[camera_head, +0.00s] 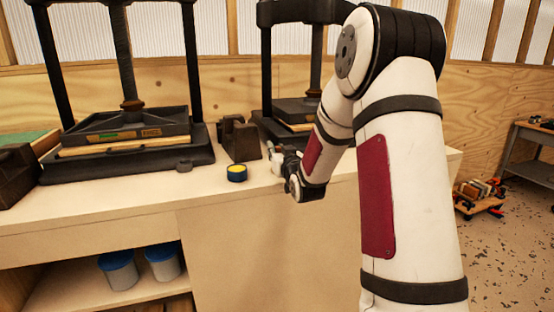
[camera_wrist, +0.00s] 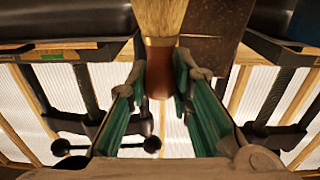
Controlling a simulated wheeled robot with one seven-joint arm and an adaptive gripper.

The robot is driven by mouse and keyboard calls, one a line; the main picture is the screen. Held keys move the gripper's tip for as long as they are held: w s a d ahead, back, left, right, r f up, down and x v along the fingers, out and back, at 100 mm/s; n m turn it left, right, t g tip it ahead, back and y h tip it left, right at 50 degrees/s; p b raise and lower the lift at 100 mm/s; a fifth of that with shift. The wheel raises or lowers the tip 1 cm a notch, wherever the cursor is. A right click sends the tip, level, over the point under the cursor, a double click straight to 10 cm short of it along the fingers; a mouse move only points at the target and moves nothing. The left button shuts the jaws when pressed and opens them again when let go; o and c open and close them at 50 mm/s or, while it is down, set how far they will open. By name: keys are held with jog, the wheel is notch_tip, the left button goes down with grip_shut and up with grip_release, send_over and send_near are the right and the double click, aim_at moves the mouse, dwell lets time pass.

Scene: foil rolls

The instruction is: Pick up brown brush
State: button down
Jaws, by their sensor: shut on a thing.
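The brown brush (camera_wrist: 159,80) shows in the wrist view at top centre, with pale tan bristles, a metal band and a brown handle. My gripper (camera_wrist: 161,90) is shut on its handle, one green-padded finger on each side. In the head view my gripper (camera_head: 281,157) is small, at the front right part of the workbench (camera_head: 130,214), beside the dark block. The brush is too small and too covered there to make out clearly. I cannot tell whether the brush still touches the bench.
A small round tin with a yellow top (camera_head: 237,173) stands left of my gripper. A dark angled block (camera_head: 240,139) is just behind. Two black presses (camera_head: 127,148) (camera_head: 300,108) stand at the back. Blue-lidded tubs (camera_head: 119,270) sit on the shelf below. The bench front is mostly clear.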

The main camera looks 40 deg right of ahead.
jog(key=shift+r, duration=0.1)
jog(key=shift+r, duration=0.45)
jog(key=r, duration=0.1)
jog(key=r+p, duration=0.1)
jog(key=shift+s+r, duration=0.2)
jog(key=shift+r, duration=0.2)
jog(key=s+r+p, duration=0.1)
jog(key=s, duration=1.4)
jog(key=shift+s+a, duration=0.15)
jog(key=shift+s, duration=0.15)
jog(key=shift+w+r, duration=0.1)
dwell(0.6)
